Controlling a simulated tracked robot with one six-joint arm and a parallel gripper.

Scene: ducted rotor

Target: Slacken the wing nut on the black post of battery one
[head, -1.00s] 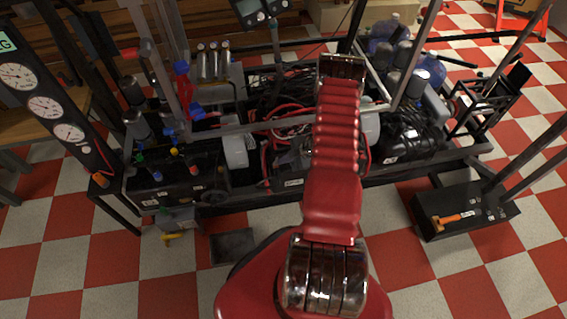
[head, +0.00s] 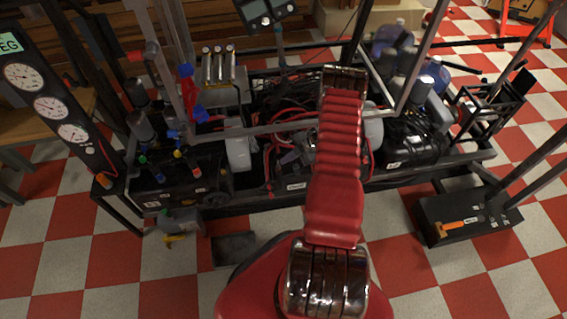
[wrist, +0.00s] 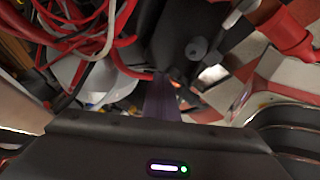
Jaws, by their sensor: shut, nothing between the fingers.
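My gripper (wrist: 163,98) shows in the wrist view as a narrow dark finger shape, shut and empty, pointing into the frame among cables. In the head view my red arm reaches over the frame and hides its own end. A dark knob-like piece (wrist: 197,48) stands on a dark surface just beyond and to the right of the fingers, apart from them; I cannot tell if it is the wing nut. Battery one and its black post cannot be picked out with certainty.
Red cables (wrist: 70,22) crowd the upper left of the wrist view. In the head view, a black box with coloured knobs (head: 185,182) sits left in the metal frame, below upright bars. A gauge panel (head: 52,105) stands far left. The checkered floor (head: 80,250) in front is mostly clear.

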